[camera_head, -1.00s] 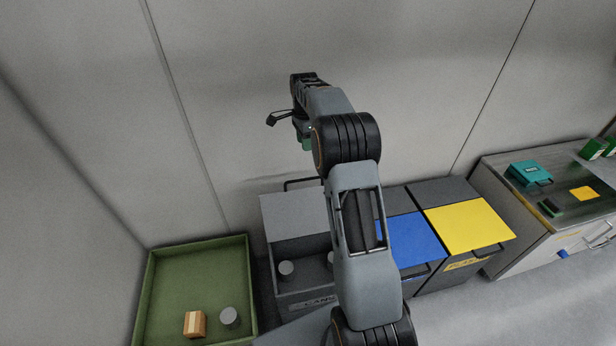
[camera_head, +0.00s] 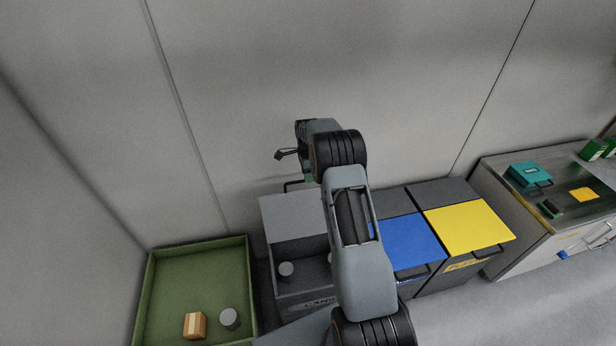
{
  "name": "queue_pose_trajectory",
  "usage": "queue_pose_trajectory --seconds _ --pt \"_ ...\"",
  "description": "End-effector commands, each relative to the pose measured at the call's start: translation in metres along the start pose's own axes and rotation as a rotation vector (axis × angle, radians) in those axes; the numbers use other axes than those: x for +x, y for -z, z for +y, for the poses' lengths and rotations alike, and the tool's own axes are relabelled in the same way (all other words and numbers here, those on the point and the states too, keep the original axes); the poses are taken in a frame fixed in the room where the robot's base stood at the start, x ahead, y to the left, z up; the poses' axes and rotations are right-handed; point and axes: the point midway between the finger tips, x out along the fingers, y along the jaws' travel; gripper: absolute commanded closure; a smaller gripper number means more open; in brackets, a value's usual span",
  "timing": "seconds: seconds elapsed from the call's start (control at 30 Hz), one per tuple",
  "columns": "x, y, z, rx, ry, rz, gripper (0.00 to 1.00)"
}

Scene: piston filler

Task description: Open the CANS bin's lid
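The CANS bin (camera_head: 305,303) stands left of the blue-lidded bin, and its label is partly covered by my arm. Its grey lid (camera_head: 290,220) is raised, standing up at the back of the bin, and the dark inside shows. The lid's dark handle (camera_head: 293,184) is at its upper edge. A grey can (camera_head: 286,269) is inside, with part of another beside my arm. My gripper (camera_head: 288,155) is above the lid, near the handle. One finger points left. The other is hidden or unclear, and I cannot tell whether it touches the handle.
A green tray (camera_head: 152,300) at the left holds a grey can (camera_head: 229,317) and a tan block (camera_head: 194,325). The blue lid (camera_head: 412,240) and yellow lid (camera_head: 468,227) are shut. A metal bench (camera_head: 520,230) stands at the right. The wall is close behind the bins.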

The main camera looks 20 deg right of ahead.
Motion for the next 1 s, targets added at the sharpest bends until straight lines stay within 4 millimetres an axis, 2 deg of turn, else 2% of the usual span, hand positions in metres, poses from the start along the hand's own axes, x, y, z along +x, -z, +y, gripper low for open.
queue_pose_trajectory --seconds 0.2,0.53,0.9,1.0 --pt "0.013 0.000 0.000 0.000 0.000 0.000 0.63" --pt "0.015 0.000 0.000 0.000 0.000 0.000 0.63" --pt "0.015 0.000 0.000 0.000 0.000 0.000 0.98" --pt "0.015 0.000 0.000 0.000 0.000 0.000 1.00"
